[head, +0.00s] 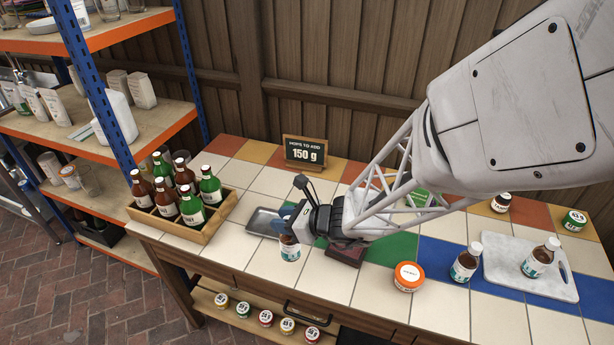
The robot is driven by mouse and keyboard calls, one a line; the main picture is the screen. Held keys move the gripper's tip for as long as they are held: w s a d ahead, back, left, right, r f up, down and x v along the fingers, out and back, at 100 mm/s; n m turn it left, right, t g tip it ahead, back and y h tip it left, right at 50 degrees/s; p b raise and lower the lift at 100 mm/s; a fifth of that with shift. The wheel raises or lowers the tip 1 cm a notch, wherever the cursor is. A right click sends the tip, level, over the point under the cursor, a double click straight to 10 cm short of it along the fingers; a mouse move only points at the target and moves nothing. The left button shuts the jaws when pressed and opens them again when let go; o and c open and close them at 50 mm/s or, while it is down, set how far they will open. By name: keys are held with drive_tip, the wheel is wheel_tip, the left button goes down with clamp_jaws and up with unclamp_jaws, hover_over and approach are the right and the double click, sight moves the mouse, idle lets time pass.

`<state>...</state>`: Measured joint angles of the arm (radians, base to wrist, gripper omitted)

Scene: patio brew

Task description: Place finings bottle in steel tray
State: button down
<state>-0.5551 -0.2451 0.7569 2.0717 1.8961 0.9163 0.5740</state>
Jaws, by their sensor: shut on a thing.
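The bottle is about upright, just to the right and front of the steel tray. I cannot tell whether its base touches the tiles. The steel tray (257,221) is a small, shallow grey tray lying on the tiled table. The gripper covers its right end; the part in view is empty.
A wooden crate (205,230) of green and brown bottles stands left of the tray. Behind is a sign (305,151) reading 150 g. At right are an orange-lidded jar (408,277), a similar brown bottle (466,263) and a white board (500,268) bearing another.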

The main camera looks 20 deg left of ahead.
idle(0.3)
drive_tip(key=w+a+f, duration=0.1)
drive_tip(key=w+a, duration=1)
drive_tip(key=shift+w+f, duration=0.25)
drive_tip(key=shift+w, duration=0.1)
idle(0.3)
drive_tip(key=shift+f, duration=1.75)
drive_tip(key=c, duration=0.8)
unclamp_jaws()
drive_tip(key=shift+f, duration=0.15)
drive_tip(key=shift+r, duration=0.2)
